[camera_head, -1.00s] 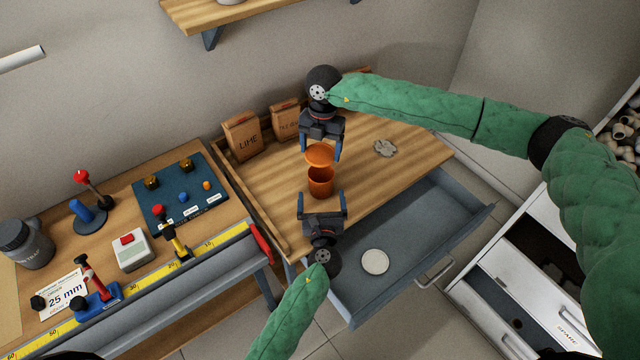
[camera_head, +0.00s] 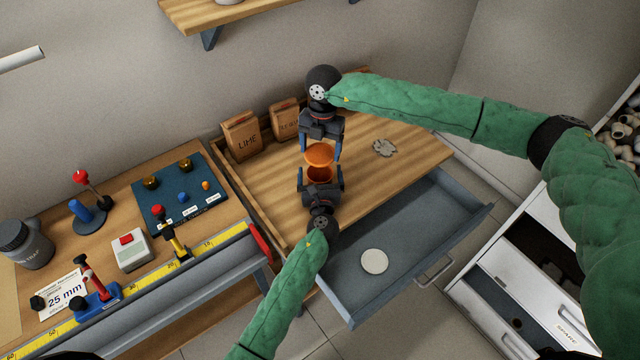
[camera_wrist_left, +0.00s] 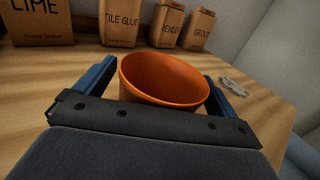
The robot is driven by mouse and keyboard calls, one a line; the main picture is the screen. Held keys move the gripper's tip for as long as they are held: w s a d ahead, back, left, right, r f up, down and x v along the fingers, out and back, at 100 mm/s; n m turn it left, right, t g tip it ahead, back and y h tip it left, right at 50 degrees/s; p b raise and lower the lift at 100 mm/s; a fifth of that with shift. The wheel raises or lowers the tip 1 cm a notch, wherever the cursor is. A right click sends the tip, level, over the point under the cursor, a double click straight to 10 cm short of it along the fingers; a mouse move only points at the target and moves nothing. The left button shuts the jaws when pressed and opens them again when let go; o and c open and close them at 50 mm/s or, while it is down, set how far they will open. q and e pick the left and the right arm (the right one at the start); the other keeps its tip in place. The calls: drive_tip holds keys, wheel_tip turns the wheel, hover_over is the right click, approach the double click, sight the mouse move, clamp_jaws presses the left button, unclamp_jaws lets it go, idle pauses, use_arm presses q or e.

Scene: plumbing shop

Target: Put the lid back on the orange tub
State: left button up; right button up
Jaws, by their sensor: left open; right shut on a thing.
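The orange tub (camera_head: 319,174) stands on the wooden bench top. Its open mouth shows in the left wrist view (camera_wrist_left: 163,77), between the two blue fingers. My left gripper (camera_head: 321,171) is open, with a finger on each side of the tub; I cannot tell whether they touch it. My right gripper (camera_head: 320,151) is shut on the orange lid (camera_head: 319,155) and holds it just beyond and above the tub in the head view. My left gripper hides the lower part of the tub.
Paper bags, including one marked LIME (camera_head: 240,136), stand along the bench's back left. A grey flat piece (camera_head: 384,148) lies on the bench to the right. An open drawer (camera_head: 430,235) below holds a white disc (camera_head: 374,261). A tool bench (camera_head: 120,205) stands at the left.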

use_arm(q)
drive_tip(key=c, duration=1.5)
use_arm(e)
drive_tip(key=shift+f, duration=2.45)
drive_tip(key=shift+f, duration=0.2)
drive_tip(key=shift+f, duration=0.7)
drive_tip(key=shift+f, duration=0.65)
drive_tip(key=o, duration=1)
drive_tip(key=r, duration=0.4)
drive_tip(key=w+r, duration=0.1)
drive_tip(key=r, duration=0.7)
drive_tip(key=shift+w+d, duration=0.15)
drive_tip(key=shift+d, duration=0.1)
